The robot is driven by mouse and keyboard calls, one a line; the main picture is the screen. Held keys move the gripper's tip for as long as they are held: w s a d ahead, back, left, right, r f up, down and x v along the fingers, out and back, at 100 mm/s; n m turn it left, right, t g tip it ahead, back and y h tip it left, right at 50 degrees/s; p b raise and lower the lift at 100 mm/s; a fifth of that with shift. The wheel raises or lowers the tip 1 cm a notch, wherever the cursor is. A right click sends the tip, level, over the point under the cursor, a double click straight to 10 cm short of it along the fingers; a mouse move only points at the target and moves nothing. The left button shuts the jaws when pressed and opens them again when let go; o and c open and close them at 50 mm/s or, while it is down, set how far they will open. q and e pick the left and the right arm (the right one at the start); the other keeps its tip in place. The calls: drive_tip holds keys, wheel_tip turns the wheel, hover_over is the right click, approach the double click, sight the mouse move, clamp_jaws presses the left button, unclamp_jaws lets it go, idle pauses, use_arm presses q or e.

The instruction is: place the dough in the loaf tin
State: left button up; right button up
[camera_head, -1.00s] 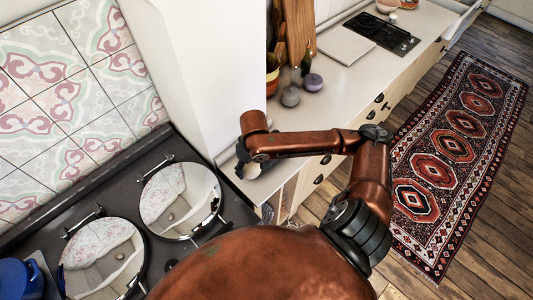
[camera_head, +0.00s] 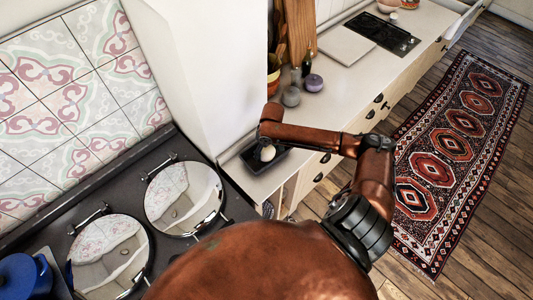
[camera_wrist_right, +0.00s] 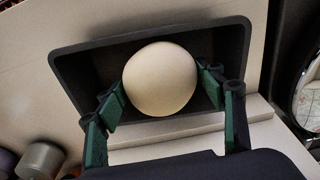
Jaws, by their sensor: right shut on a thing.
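The dough (camera_wrist_right: 160,78) is a smooth, pale, round ball between the green-padded fingers of my right gripper (camera_wrist_right: 162,88) in the right wrist view. My right gripper is shut on it. The loaf tin (camera_wrist_right: 80,68) is dark and rectangular, and the dough shows within its outline. I cannot tell whether the dough touches the tin's floor. In the head view the dough (camera_head: 267,153) shows pale against the dark tin (camera_head: 283,166) at the counter's near end, and my arm partly covers them. My left gripper is not in view.
Grey and purple jars (camera_head: 313,83) and a cutting board (camera_head: 345,45) stand farther along the counter (camera_head: 335,100). A white wall block (camera_head: 190,70) rises just left of the tin. The stove with round lids (camera_head: 184,199) and a blue pot (camera_head: 22,277) are at lower left.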

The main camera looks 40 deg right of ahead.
sight(267, 154)
drive_tip(key=shift+w+d+f, duration=0.45)
drive_tip(key=shift+d+f, duration=0.05)
drive_tip(key=shift+f, duration=1.75)
drive_tip(key=o, duration=1.6)
drive_tip(key=shift+f, duration=0.15)
drive_tip(key=r, duration=0.4)
drive_tip(key=s+r, duration=0.1)
drive_tip(key=r, duration=0.7)
drive_tip(key=shift+s+r, duration=0.15)
drive_tip(key=shift+s, duration=0.1)
